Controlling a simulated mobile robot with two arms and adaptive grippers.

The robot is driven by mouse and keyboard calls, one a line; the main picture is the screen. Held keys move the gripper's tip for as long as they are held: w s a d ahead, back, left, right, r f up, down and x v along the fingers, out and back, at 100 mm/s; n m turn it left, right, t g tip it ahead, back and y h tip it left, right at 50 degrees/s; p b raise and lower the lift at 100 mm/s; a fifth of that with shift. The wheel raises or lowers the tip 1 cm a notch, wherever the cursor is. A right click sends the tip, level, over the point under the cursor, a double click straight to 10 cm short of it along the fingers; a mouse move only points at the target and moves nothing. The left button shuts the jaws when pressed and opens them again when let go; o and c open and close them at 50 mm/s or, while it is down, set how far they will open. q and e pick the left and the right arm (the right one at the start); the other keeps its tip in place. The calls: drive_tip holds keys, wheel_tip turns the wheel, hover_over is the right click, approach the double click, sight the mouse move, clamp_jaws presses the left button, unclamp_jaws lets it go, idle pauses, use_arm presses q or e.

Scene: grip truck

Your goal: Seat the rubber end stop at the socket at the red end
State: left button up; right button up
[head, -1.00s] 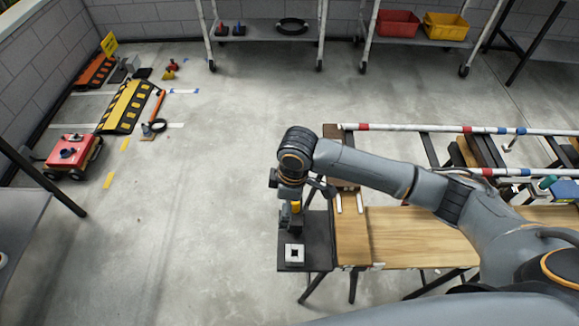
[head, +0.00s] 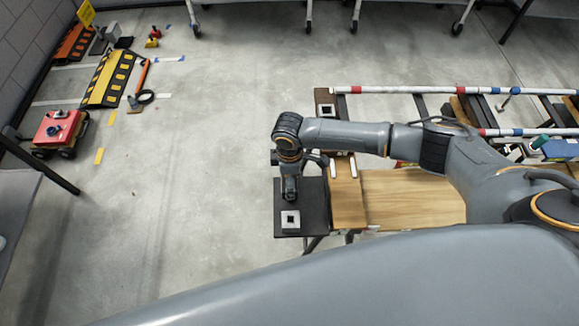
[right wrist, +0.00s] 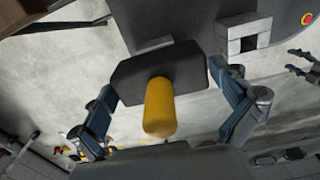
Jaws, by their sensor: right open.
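In the right wrist view a dark block with an upright yellow grip (right wrist: 159,108), which looks like the rubber end stop (right wrist: 130,75), stands between the spread fingers of my right gripper (right wrist: 165,110). The fingers are on either side of it, with gaps to the yellow grip. In the head view my right gripper (head: 290,196) points down over a small black stand (head: 315,212) and hides the end stop. A rail with a red end band (head: 355,90) lies farther back. A dark-centred square fitting (head: 326,109), possibly the socket, is on the wooden board beside that end.
A pale square block with a dark opening (head: 290,219) sits on the stand close to my gripper; it also shows in the wrist view (right wrist: 243,40). The wooden bench (head: 410,200) adjoins the stand. Open floor lies left. A dark pronged shape at the wrist view's right edge is unclear.

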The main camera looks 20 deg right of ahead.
drive_tip(key=shift+f, duration=0.9)
use_arm(q)
drive_tip(key=shift+s, duration=0.25)
use_arm(e)
drive_tip(key=shift+c, duration=0.2)
drive_tip(key=c, duration=0.7)
drive_tip(key=o, duration=0.5)
use_arm(q)
drive_tip(key=shift+s, duration=0.1)
use_arm(e)
drive_tip(key=c, duration=0.4)
use_arm(q)
drive_tip(key=shift+r+p, duration=1.3)
drive_tip(key=shift+p, duration=0.05)
use_arm(e)
drive_tip(key=shift+r, duration=1.25)
use_arm(q)
drive_tip(key=shift+r+p, duration=2.65)
use_arm(e)
drive_tip(key=shift+r, duration=2.55)
